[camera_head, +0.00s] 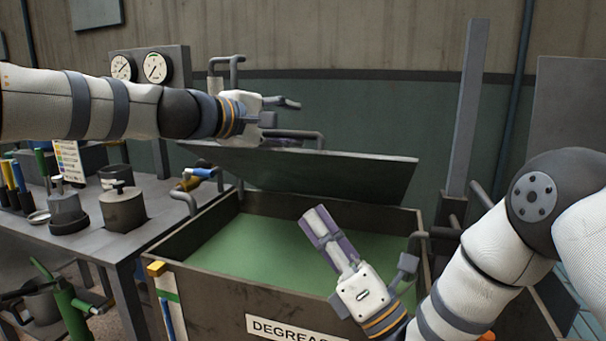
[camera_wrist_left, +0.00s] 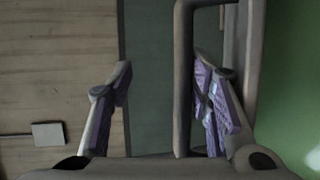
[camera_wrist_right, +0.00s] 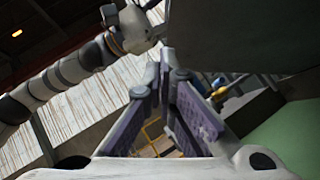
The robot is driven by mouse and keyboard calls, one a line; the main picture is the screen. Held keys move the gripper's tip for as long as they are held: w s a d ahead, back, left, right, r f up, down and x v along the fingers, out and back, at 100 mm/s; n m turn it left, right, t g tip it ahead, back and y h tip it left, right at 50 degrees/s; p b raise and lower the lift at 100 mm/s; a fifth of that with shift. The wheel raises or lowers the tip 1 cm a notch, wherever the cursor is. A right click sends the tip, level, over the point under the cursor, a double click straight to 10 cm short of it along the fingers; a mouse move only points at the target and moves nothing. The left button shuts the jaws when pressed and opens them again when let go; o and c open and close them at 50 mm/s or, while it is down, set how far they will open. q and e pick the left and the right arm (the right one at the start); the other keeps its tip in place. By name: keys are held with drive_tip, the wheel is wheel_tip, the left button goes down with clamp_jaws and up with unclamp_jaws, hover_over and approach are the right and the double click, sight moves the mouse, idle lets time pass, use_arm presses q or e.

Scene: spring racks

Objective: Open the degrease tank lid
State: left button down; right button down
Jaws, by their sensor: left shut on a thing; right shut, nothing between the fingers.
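The dark degrease tank lid (camera_head: 300,170) is tilted up at the back of the tank, raised clear of its front rim. My left gripper (camera_head: 283,120) is at the lid's upper side, shut on the lid's grey bar handle (camera_head: 305,135). The left wrist view shows the handle (camera_wrist_left: 183,80) running between the fingers. The degrease tank (camera_head: 215,285) shows green inside and bears a "DEGREASE" label, partly hidden. My right gripper (camera_head: 318,225) is shut and empty above the tank's opening, below the lid. The lid's underside (camera_wrist_right: 250,35) shows in the right wrist view.
A bench (camera_head: 100,235) with pots and coloured-handled tools stands left of the tank, with two gauges (camera_head: 155,68) behind. A grey post (camera_head: 467,110) rises behind the tank's right side. A green can (camera_head: 75,310) is at the lower left.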

use_arm(q)
drive_tip(key=shift+w+a+f, duration=0.1)
drive_tip(key=shift+w+f, duration=0.15)
drive_tip(key=shift+f, duration=0.05)
use_arm(e)
drive_tip(key=w+a+r, duration=0.2)
drive_tip(key=w+r, duration=0.3)
drive_tip(key=r, duration=0.1)
drive_tip(key=shift+w, duration=0.15)
drive_tip(key=shift+a, duration=0.1)
